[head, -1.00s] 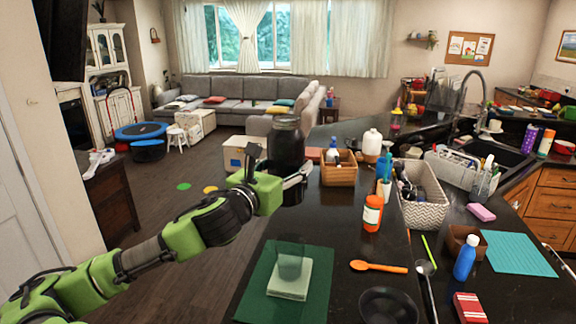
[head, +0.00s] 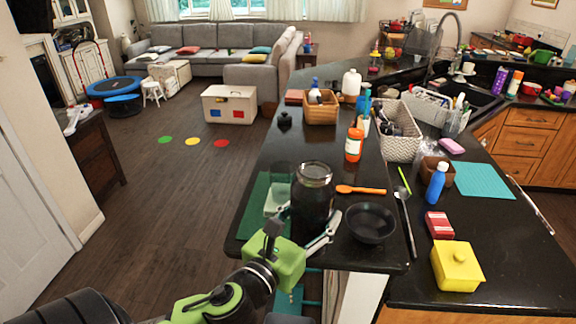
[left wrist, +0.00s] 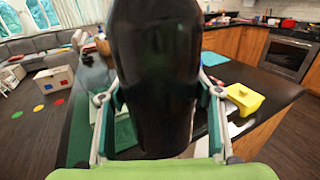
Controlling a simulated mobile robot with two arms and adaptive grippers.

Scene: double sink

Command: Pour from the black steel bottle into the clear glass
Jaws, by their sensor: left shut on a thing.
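My left gripper (head: 302,232) is shut on the black steel bottle (head: 312,200) near the front end of the counter. The bottle is upright, and its top shows a pale rim. In the left wrist view the bottle (left wrist: 155,75) fills the middle between my fingers and hides what lies behind it. The clear glass (head: 282,174) is faint and stands just left of the bottle, on a pale coaster (head: 274,204) on the dark green mat (head: 251,214). The bottle partly covers the mat. My right gripper is in neither view.
A black bowl (head: 371,224) and an orange spoon (head: 362,190) are close on the bottle's right. A small black lid-like piece (head: 285,120) sits farther back. An orange bottle (head: 354,143) and a wooden caddy (head: 320,110) stand behind. The counter's left edge is near the mat.

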